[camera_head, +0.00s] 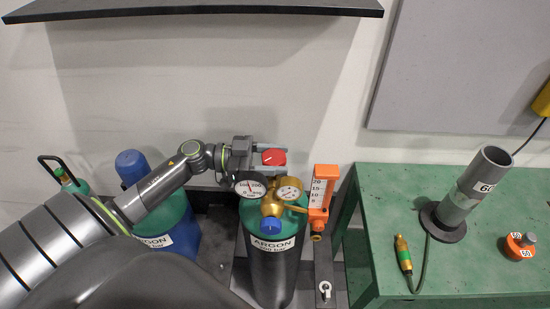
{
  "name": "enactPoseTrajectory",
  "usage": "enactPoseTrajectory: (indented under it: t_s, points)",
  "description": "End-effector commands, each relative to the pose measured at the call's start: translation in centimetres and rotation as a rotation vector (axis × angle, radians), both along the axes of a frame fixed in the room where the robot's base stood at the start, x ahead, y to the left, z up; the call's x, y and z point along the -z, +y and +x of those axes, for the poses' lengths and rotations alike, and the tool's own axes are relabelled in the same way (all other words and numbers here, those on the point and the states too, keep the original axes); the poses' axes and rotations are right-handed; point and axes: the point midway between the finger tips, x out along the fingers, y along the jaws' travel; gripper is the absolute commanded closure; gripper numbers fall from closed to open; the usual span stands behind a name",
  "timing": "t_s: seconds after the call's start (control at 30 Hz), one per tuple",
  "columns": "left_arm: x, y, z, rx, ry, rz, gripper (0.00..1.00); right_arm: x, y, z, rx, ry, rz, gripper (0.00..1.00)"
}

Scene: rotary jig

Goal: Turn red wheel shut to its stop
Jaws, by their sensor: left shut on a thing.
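The red wheel (273,157) sits at the top of the regulator on the middle argon cylinder (271,274). My left gripper (268,157) comes in from the left and is shut on the red wheel, with its grey fingers on either side of it. Two round gauges show below the gripper: the left gauge (250,188) and the right gauge (289,192). A blue knob (270,227) faces forward under the brass regulator body. The valve stem under the wheel is largely hidden by the gripper and gauges. My right gripper is not in view.
An orange flowmeter (322,190) stands just right of the gauges. A second argon cylinder (172,222) with a blue cap stands behind my left arm. A green table (400,195) at right holds a grey tube, a torch end and an orange weight. A dark shelf (200,10) hangs above.

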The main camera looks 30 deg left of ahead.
Motion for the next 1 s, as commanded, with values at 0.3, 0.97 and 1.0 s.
enactPoseTrajectory:
  t_s: [0.3, 0.97, 1.0]
  points:
    - [0.2, 0.0, 0.1, 0.083, -0.002, 0.001, 0.71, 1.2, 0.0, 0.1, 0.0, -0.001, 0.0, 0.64]
    - [0.2, 0.0, 0.0, 0.482, -0.002, 0.0, 0.71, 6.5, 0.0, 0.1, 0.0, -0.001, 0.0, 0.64]
    - [0.2, 0.0, 0.0, 0.495, -0.001, 0.0, 0.71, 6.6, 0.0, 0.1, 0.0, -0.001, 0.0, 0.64]
